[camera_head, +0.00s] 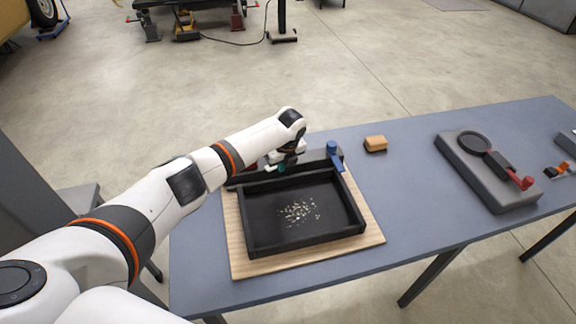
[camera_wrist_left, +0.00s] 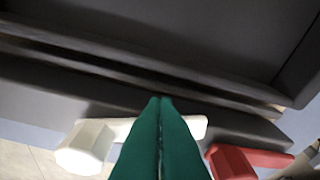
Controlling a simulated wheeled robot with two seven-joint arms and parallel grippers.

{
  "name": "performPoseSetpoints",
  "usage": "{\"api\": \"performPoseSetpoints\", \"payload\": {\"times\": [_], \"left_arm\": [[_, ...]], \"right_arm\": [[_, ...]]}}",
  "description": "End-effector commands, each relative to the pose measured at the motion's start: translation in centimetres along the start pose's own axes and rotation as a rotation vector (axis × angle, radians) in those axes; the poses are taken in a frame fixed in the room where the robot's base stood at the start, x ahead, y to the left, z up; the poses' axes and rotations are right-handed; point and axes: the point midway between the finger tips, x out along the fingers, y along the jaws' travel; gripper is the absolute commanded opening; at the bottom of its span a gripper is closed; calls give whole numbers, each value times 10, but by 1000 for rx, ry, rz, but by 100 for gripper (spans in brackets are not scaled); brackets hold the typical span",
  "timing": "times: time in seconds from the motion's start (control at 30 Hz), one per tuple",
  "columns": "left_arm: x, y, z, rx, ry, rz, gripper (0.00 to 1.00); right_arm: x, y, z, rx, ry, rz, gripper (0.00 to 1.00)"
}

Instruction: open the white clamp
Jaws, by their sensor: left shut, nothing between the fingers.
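The white clamp (camera_wrist_left: 85,147) shows in the left wrist view, with a knob at left and a bar reaching right behind my green fingers. It lies along the dark rail beside the black tray. In the head view my gripper and wrist largely hide it. My left gripper (camera_wrist_left: 160,112) is shut and empty, its fingertips over the clamp's bar; I cannot tell whether they touch. In the head view this gripper (camera_head: 284,165) is at the tray's far edge. My right gripper is not in view.
A red clamp (camera_wrist_left: 232,163) is close to the right of the fingers in the wrist view. A blue clamp (camera_head: 333,152) stands at the tray's far right corner. The black tray (camera_head: 362,212) holds small pale bits on a wooden board (camera_head: 372,235). A tan block (camera_head: 376,143) lies beyond.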

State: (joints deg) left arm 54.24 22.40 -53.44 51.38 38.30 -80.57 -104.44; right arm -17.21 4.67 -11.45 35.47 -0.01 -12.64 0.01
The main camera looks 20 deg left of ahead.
Motion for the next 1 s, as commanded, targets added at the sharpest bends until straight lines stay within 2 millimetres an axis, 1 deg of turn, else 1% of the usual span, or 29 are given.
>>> {"api": "performPoseSetpoints", "payload": {"times": [0.1,0.27,0.6,1.0], "left_arm": [[2,-4,-5,86,-1,22,0],[3,-5,-11,173,-1,44,0],[5,-7,-17,168,-1,42,0],[5,-7,-18,167,-1,42,0]], "right_arm": [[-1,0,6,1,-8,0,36],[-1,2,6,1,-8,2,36],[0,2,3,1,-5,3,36],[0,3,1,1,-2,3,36]]}}
